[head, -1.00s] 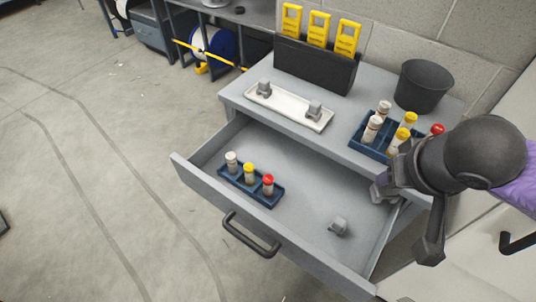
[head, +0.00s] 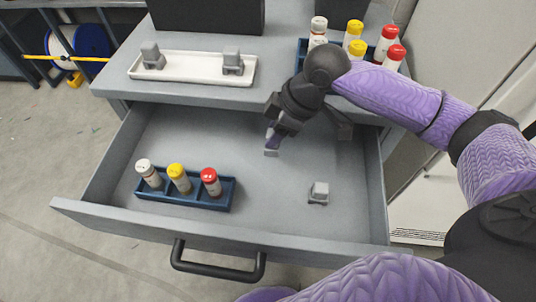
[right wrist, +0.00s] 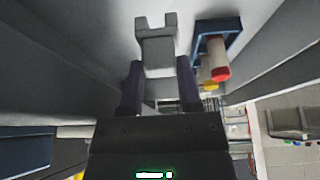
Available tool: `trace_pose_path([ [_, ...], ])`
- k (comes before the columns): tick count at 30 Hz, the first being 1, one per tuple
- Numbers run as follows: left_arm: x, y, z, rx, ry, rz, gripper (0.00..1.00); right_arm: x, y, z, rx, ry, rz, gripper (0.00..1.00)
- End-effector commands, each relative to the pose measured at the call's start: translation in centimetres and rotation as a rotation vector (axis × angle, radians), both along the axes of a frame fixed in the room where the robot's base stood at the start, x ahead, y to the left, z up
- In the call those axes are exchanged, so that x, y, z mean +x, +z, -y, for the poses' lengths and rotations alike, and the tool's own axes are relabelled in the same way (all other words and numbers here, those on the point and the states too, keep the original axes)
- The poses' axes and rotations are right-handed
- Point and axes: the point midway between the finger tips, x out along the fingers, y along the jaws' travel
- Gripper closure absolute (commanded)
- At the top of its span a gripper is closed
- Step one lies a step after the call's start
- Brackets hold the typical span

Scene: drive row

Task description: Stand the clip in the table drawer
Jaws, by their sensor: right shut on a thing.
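My right gripper (head: 273,138) reaches down into the open table drawer (head: 270,222), towards its back middle. It is shut on a small grey clip (head: 271,152), which shows below the fingertips. In the right wrist view the held clip (right wrist: 156,50) sits between the two dark fingers, its notched end pointing away from the gripper. I cannot tell whether it touches the drawer floor. My left gripper is not in view.
A blue rack (head: 198,200) with three capped bottles stands in the drawer's left half. On the tabletop, a white tray (head: 193,72) holds two more grey clips, and another blue rack (head: 303,47) holds several bottles. The drawer floor between the blue rack and standing clip is clear.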

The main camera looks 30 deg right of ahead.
Motion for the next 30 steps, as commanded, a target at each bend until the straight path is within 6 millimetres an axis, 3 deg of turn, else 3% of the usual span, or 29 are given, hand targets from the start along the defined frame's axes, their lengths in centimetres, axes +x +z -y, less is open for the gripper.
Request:
trace_pose_path([
  [5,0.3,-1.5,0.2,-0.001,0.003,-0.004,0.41,0.0,-2.4,0.0,0.000,0.000,-0.002,1.00],
  [10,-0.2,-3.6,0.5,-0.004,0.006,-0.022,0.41,-0.1,-6.3,0.0,0.000,-0.001,-0.005,1.00],
  [19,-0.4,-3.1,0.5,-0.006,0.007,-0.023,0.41,0.0,-6.0,0.0,0.000,0.000,0.000,1.00],
  [20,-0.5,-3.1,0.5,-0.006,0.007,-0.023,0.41,0.0,-6.1,0.0,0.000,0.000,0.000,0.55],
  [21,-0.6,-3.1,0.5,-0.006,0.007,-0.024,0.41,0.0,-6.1,0.0,-0.001,0.000,0.001,0.46],
  [22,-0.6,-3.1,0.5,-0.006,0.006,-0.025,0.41,0.0,-6.1,0.0,-0.001,0.000,0.001,0.42],
  [30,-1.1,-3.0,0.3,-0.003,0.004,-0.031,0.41,0.0,-5.9,0.0,0.000,0.000,0.002,0.42],
])
